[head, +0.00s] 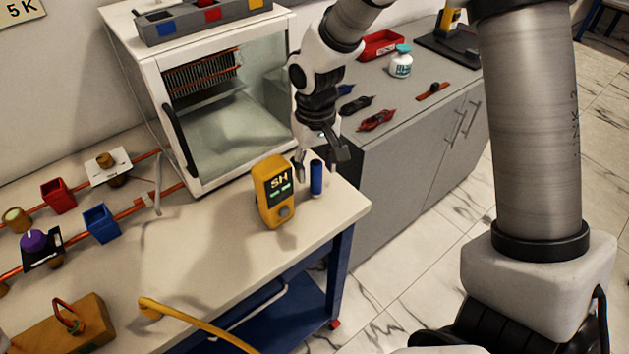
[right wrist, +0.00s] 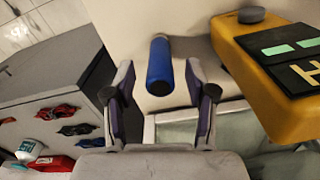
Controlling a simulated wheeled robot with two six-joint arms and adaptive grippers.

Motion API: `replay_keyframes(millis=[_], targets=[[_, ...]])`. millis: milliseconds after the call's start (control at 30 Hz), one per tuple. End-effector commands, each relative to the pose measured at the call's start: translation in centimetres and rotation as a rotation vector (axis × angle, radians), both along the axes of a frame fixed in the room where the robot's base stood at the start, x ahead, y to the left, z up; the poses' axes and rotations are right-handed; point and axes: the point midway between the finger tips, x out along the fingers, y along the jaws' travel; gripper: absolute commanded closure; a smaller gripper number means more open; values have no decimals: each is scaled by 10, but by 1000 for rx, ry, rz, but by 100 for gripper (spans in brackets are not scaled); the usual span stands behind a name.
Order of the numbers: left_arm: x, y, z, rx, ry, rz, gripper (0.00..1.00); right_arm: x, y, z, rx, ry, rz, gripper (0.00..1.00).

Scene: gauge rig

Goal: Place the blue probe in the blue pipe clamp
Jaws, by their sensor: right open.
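The blue probe (head: 316,178) is a short blue cylinder that appears to stand upright near the right end of the bench, just right of the yellow meter. My right gripper (head: 320,162) is open, directly above and around its top in the head view. In the right wrist view the probe (right wrist: 159,67) lies just beyond the gap between the open fingers (right wrist: 159,84), with nothing gripped. The blue pipe clamp (head: 101,223) is an open-topped blue box on the lower copper pipe at the bench's left. My left gripper is out of view.
The yellow meter (head: 273,191) stands close beside the right gripper and also fills the right of the right wrist view (right wrist: 270,75). A glass-fronted cabinet (head: 195,100) stands behind. A red box (head: 57,195) and a purple-knobbed valve (head: 38,246) flank the clamp.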

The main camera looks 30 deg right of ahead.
Motion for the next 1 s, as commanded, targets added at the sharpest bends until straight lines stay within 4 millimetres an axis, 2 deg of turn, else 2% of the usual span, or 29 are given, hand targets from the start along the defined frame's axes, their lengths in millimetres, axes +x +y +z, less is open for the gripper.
replay_keyframes(millis=[133,367,400,533,567,1000], targets=[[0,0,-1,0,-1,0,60,-2,0,-27,0,3,0,44],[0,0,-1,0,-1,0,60,-2,0,-32,1,0,0,44],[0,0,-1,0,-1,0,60,-2,0,-32,1,0,0,48],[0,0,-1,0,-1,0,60,-2,0,-32,1,0,0,94],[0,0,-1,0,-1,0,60,-2,0,-32,1,0,0,100],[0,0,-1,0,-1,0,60,-1,0,-27,0,-1,0,100]])
